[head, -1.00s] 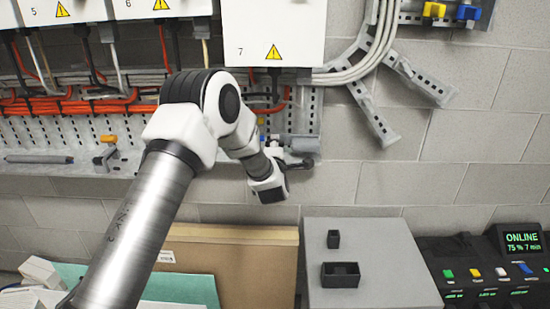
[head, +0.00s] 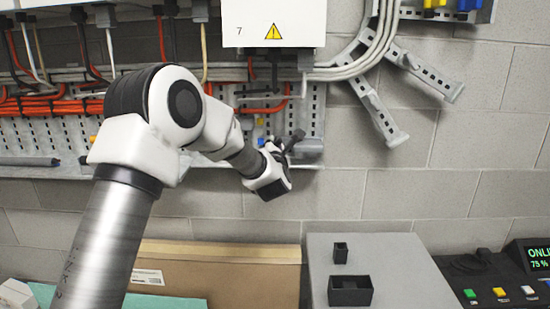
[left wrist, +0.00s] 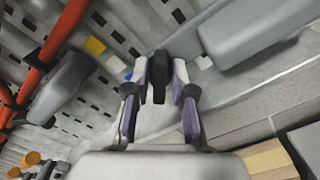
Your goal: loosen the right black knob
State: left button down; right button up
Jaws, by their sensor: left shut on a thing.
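A black knob (left wrist: 160,78) shows in the left wrist view, standing between the two fingers of my left gripper (left wrist: 159,95). The fingers are shut on it from both sides. In the head view my left gripper (head: 288,142) is at the lower edge of the perforated panel, beneath the white box numbered 7. The knob is hard to make out there, as the dark fingers cover it. My right gripper is not in either view.
A grey block (head: 309,147) is just right of my left gripper. The white box 7 (head: 262,24) and cables hang above. Below are a cardboard box (head: 215,279) and a grey box (head: 400,262) with small black trays.

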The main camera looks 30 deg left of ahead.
pick_arm(q)
jog(key=shift+f+n, duration=0.1)
jog(key=shift+n, duration=0.2)
jog(key=c, duration=1.2)
grip_release()
jog(key=v, duration=1.2)
jog(key=shift+s, duration=0.1)
